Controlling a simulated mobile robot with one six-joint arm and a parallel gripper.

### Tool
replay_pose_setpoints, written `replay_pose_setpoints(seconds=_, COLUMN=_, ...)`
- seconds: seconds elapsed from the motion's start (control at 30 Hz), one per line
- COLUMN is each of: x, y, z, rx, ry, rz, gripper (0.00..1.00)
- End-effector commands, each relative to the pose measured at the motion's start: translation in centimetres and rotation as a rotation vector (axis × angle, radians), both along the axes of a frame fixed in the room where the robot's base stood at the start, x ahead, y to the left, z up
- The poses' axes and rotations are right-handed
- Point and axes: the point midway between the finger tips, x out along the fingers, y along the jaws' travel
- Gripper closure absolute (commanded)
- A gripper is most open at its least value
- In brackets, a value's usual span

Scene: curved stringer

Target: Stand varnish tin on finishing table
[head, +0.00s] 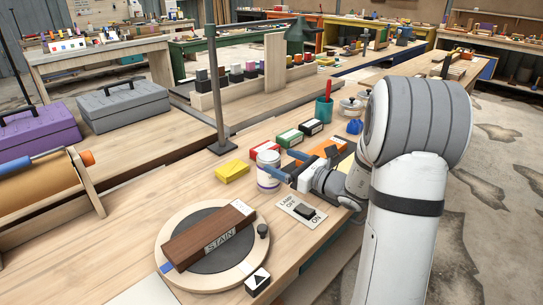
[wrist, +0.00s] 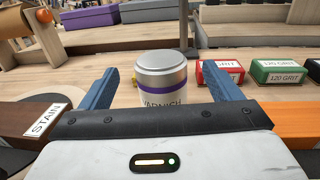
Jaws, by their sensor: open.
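The varnish tin (head: 268,171) is a white can with a purple band and a grey lid. It stands upright on the wooden bench (head: 160,190), just behind the round turntable. In the wrist view the tin (wrist: 161,80) stands between the two blue fingers, with gaps on both sides; its lower part is hidden by my gripper body. My gripper (head: 281,168) is open around the tin. It also shows in the wrist view (wrist: 152,85). I cannot tell which surface is the finishing table.
A turntable (head: 175,225) holds a brown STAIN block (head: 209,236). A yellow block (head: 232,171), red (head: 263,148) and green (head: 289,138) grit boxes, and a lamp switch plate (head: 301,210) are close by. A lamp post (head: 219,100) rises behind.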

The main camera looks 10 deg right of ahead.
Motion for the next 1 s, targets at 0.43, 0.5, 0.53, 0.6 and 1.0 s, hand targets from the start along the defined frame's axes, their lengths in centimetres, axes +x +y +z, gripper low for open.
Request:
replay_pose_setpoints(seconds=0.43, x=-3.7, y=-3.0, z=0.0, rx=-0.001, ry=-0.001, rz=0.001, gripper=0.15)
replay_pose_setpoints(seconds=0.5, x=-3.7, y=-2.9, z=0.0, rx=-0.001, ry=-0.001, rz=0.002, gripper=0.15)
replay_pose_setpoints(seconds=0.53, x=-3.7, y=-2.9, z=0.0, rx=-0.001, ry=-0.001, rz=0.002, gripper=0.15)
replay_pose_setpoints(seconds=0.6, x=-3.7, y=-2.9, z=0.0, rx=-0.001, ry=-0.001, rz=0.002, gripper=0.15)
replay_pose_setpoints(seconds=1.0, x=-6.0, y=1.2, z=2.0, rx=-0.144, ry=-0.012, rz=0.152, gripper=0.15)
